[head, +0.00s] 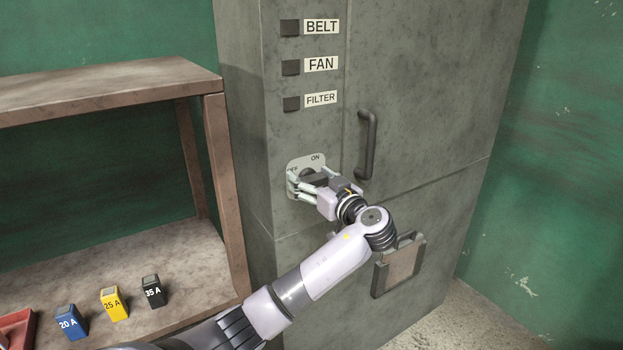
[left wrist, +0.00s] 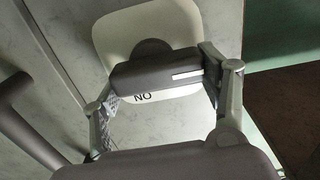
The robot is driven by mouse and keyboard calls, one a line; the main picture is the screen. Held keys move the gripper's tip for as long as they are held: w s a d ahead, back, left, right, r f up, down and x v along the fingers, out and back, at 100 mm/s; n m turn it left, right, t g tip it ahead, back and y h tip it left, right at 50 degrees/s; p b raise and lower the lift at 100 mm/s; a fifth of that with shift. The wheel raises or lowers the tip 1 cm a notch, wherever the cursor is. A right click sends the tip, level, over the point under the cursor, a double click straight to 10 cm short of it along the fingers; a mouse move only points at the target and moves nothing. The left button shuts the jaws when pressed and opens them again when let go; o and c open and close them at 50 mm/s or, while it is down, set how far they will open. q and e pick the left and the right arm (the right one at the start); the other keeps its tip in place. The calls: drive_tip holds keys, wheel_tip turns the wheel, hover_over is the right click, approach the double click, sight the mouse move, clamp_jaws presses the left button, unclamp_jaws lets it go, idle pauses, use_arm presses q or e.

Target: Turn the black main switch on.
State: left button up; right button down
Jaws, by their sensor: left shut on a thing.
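The black main switch (head: 314,175) sits on a pale plate (head: 293,164) marked ON and OFF, on the grey cabinet's front. My left gripper (head: 309,184) is at the switch and partly hides it and the OFF label. In the left wrist view, my left gripper (left wrist: 158,84) has a finger at each end of the black switch handle (left wrist: 145,75), shut on it. The handle lies sideways there, with its white mark near the right finger. The ON label (left wrist: 143,97) shows upside down below the handle. My right gripper is not in view.
The cabinet has BELT, FAN and FILTER labels beside small dark squares (head: 290,67). A dark door handle (head: 367,145) stands out right of the switch. A shelf (head: 110,250) at left holds blue, yellow and black blocks and a red tray (head: 17,328).

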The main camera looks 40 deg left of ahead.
use_arm(q)
drive_tip(key=shift+c, duration=1.2)
drive_tip(key=shift+m, duration=0.3)
drive_tip(key=m, duration=0.3)
drive_tip(key=shift+w+d+m+p, duration=0.1)
drive_tip(key=shift+w+m+p, duration=0.1)
drive_tip(key=shift+m+p, duration=0.15)
drive_tip(key=m+p, duration=0.1)
drive_tip(key=m, duration=0.3)
drive_tip(key=shift+w+d+r+m+p, duration=0.1)
drive_tip(key=shift+w+m+p, duration=0.15)
drive_tip(key=shift+p, duration=0.15)
drive_tip(key=m+p, duration=0.3)
drive_tip(key=m, duration=0.2)
drive_tip(key=shift+w, duration=0.2)
drive_tip(key=shift+w+d+f+m+p, duration=0.1)
drive_tip(key=shift+f+m+p, duration=0.1)
drive_tip(key=shift+m+p, duration=0.65)
drive_tip(key=shift+f+m+p, duration=0.15)
drive_tip(key=shift+m+p, duration=0.35)
drive_tip(key=shift+m, duration=0.65)
